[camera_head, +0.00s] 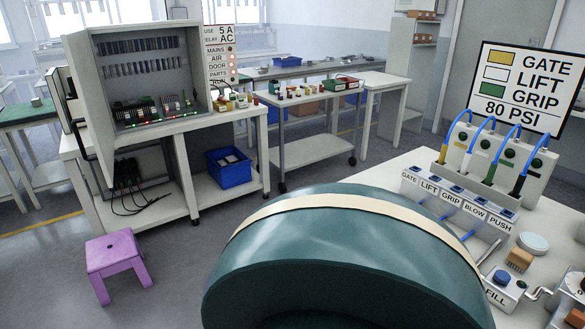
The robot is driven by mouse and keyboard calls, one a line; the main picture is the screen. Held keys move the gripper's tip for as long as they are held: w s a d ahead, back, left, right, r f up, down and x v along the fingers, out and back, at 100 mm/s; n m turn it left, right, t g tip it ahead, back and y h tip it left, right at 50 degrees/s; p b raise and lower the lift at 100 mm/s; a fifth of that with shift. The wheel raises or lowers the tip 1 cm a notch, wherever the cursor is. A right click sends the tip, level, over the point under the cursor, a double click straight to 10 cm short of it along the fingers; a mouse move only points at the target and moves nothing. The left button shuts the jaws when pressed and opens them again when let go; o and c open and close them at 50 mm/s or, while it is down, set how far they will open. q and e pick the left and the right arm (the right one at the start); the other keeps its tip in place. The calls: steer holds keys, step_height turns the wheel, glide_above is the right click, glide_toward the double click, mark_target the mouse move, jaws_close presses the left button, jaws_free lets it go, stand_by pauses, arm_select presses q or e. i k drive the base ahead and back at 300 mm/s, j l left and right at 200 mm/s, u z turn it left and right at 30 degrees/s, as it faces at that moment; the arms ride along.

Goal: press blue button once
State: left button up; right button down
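A round blue button (502,277) sits on top of a small white box labelled FILL (495,296), near the front of the white bench at right. A smaller dark green button (521,284) is beside it on the same box. Small blue parts also show on top of the white valve block (455,207) labelled GATE, LIFT, GRIP, BLOW and PUSH. Neither of my grippers is in view, so nothing is seen touching the button.
A large teal rounded form with a cream band (350,255) fills the front middle, left of the button. A sign (523,87) stands behind the valve block. A round lidded tin (533,243) and brown brush-like block (519,259) lie near the box. A purple stool (115,258) stands left.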

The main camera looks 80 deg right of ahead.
mark_target(501, 276)
steer(key=z, duration=3.3)
